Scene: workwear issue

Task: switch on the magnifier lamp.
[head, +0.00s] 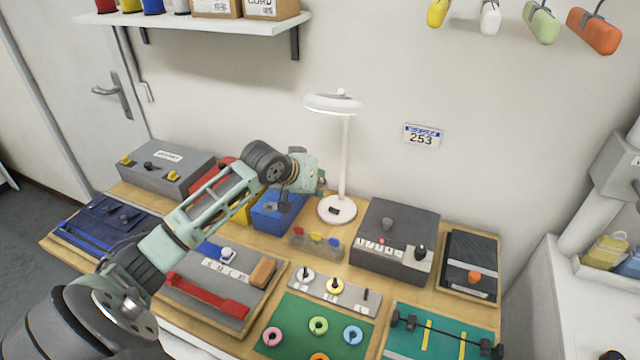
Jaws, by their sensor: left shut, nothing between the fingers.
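The white magnifier lamp has a ring-shaped head (333,104) on a thin upright post. Its round base (337,209) stands at the back of the wooden bench, near the wall, with a small dark switch (334,211) on top. I cannot tell whether the lamp is lit. My left gripper (321,181) is shut and empty, just left of the post and above the base's left side. A gap to the switch shows in the picture, but its depth is unclear. My right gripper is not in view.
A dark grey box with a knob (395,240) stands right of the lamp base. A blue bin (277,213) sits to its left, partly under my left arm. A small tray with coloured pieces (316,246) lies in front. A shelf (200,22) overhangs the upper left.

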